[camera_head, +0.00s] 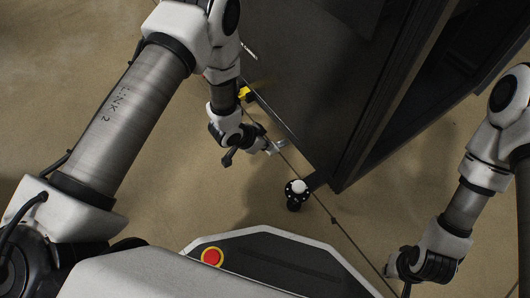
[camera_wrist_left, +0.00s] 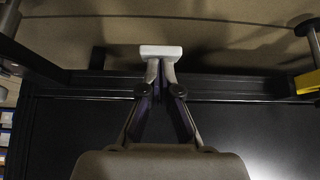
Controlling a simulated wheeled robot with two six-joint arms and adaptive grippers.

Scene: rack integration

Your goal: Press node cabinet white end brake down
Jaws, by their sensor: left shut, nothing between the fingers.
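The node cabinet (camera_head: 310,75) is a tall dark cabinet at the upper right of the head view; its dark lower face (camera_wrist_left: 85,130) fills much of the left wrist view. The white brake piece (camera_wrist_left: 161,51) is a small pale block at the cabinet's lower edge. It also shows small in the head view (camera_head: 279,147). My left gripper (camera_head: 268,147) is shut and empty beside it. In the left wrist view its fingertips (camera_wrist_left: 161,70) meet at the block and appear to touch it. My right arm is at the lower right; its fingers cannot be made out.
A yellow piece (camera_head: 244,93) sits along the cabinet's lower edge and shows at right in the left wrist view (camera_wrist_left: 307,82). A white-topped round black part (camera_head: 297,188) is near the cabinet's corner. Open brown floor (camera_head: 150,200) lies to the left.

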